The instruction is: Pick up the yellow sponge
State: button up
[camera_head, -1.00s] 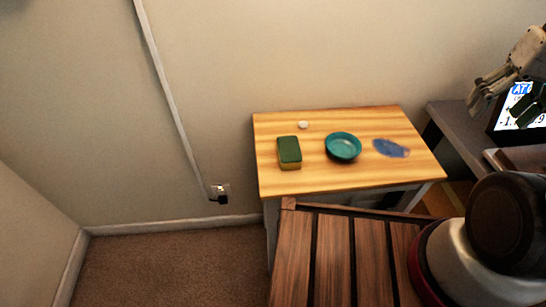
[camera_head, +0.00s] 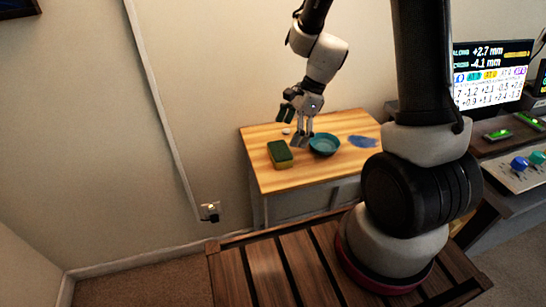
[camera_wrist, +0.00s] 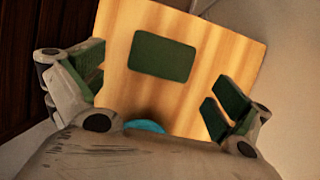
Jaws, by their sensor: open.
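The sponge (camera_head: 280,154) lies on the left part of the small wooden table (camera_head: 275,182). It has a green top and a yellow lower layer in the head view. In the wrist view the green face of the sponge (camera_wrist: 162,57) shows between and beyond my fingers. My gripper (camera_head: 296,132) is open and empty, above the table just right of and behind the sponge. In the wrist view my gripper (camera_wrist: 155,95) has its green-padded fingers spread wide, apart from the sponge.
A teal bowl (camera_head: 324,145) stands close to the right of the sponge. A blue flat patch (camera_head: 362,141) lies farther right. A wall is behind the table. A desk with a screen (camera_head: 490,75) is at right.

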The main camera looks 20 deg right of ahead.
aim_at(280, 149)
jog(key=x, duration=0.7)
jog(key=shift+w+a+f, duration=0.15)
jog(key=shift+w, duration=0.05)
jog(key=c, duration=0.5)
